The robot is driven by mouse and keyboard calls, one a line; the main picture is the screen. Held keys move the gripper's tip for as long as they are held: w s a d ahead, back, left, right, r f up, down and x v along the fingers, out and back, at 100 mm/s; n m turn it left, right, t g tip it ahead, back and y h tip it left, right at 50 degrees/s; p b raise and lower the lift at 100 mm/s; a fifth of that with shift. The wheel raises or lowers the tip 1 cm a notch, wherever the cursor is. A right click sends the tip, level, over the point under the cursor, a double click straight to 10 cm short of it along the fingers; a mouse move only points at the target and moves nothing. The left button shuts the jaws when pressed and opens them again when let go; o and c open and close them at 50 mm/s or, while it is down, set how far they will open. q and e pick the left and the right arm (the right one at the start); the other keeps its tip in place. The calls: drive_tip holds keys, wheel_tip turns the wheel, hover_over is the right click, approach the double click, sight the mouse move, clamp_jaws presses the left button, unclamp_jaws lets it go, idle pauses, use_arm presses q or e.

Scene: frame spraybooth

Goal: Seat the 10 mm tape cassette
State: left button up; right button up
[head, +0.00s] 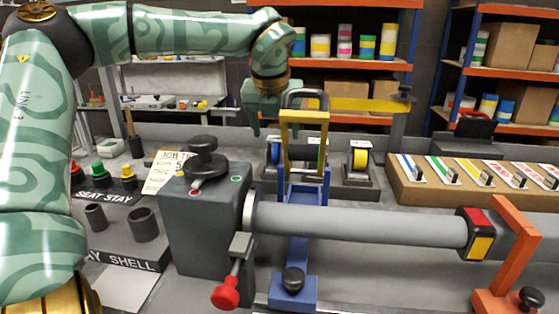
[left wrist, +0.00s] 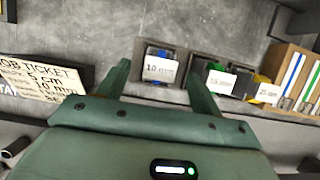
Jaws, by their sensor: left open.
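The 10 mm tape cassette (left wrist: 160,66), with blue parts and a white "10 mm" label, sits in a dark holder in the left wrist view. In the head view its blue edge (head: 274,150) shows beyond the grey roller, partly hidden. My left gripper (head: 267,126) is green and hangs above the blue cassette. In the left wrist view the two fingers (left wrist: 158,82) are spread apart, with the labelled cassette seen between and beyond them. Nothing is held between them. My right gripper is not in view.
A green cassette (left wrist: 215,82) and a yellow cassette (head: 358,158) stand to the right in their own holders. A blue stand with a yellow frame (head: 304,117) rises close to the gripper. A grey roller (head: 360,223) crosses the front. The job ticket (head: 162,170) lies left.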

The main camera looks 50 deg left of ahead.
sight(277, 138)
use_arm(q)
drive_tip(key=b+x, duration=0.1)
drive_tip(key=x, duration=0.3)
drive_tip(key=shift+d, duration=0.1)
drive_tip(key=shift+s+r, duration=0.1)
drive_tip(key=shift+r, duration=0.1)
drive_tip(key=c, duration=1.1)
